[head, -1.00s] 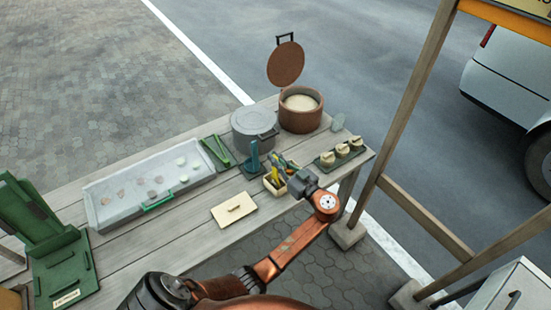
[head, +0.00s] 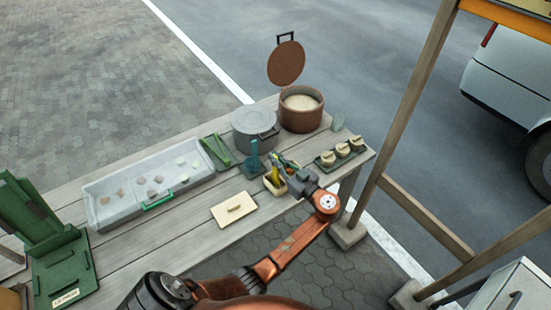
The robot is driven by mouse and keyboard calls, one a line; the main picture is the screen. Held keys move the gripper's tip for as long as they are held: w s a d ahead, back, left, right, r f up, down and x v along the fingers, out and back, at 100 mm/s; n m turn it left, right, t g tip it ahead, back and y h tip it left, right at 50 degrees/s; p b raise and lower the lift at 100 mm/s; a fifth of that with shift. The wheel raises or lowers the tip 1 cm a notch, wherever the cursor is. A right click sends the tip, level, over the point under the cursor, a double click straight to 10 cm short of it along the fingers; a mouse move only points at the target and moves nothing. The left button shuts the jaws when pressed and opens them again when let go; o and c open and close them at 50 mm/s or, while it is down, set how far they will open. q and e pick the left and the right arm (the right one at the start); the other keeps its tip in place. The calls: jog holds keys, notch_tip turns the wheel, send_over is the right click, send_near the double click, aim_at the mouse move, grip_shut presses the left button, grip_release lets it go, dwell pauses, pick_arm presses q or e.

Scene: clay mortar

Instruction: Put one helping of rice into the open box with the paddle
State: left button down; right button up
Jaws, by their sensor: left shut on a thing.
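Pale rice (head: 301,102) fills the round brown pot (head: 302,119) at the back of the table; its lid (head: 286,63) stands raised behind it. My left gripper (head: 285,170) is over a small cream open-topped holder (head: 274,187), near the table's front right. It is shut on a slim utensil, partly hidden by the fingers; I cannot tell whether this is the paddle. A yellow thing shows in the holder. A green box-like thing with a raised lid (head: 66,268) stands at far left; I cannot tell whether it is the open box. My right gripper is out of view.
A grey lidded pot (head: 254,128) stands beside the rice pot. A teal upright thing (head: 254,158) is close left of my gripper. A dark tray with pale lumps (head: 330,165) is to the right. A long grey tray (head: 108,222) and a cream lid (head: 222,219) lie left.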

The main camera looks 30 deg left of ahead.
pick_arm(q)
jog(key=shift+f, duration=0.25)
dwell(0.3)
jog(key=shift+r+p, duration=0.95)
jog(key=shift+r, duration=2.25)
jog(key=shift+r+p, duration=0.7)
jog(key=shift+r, duration=1.3)
jog(key=shift+d, duration=0.1)
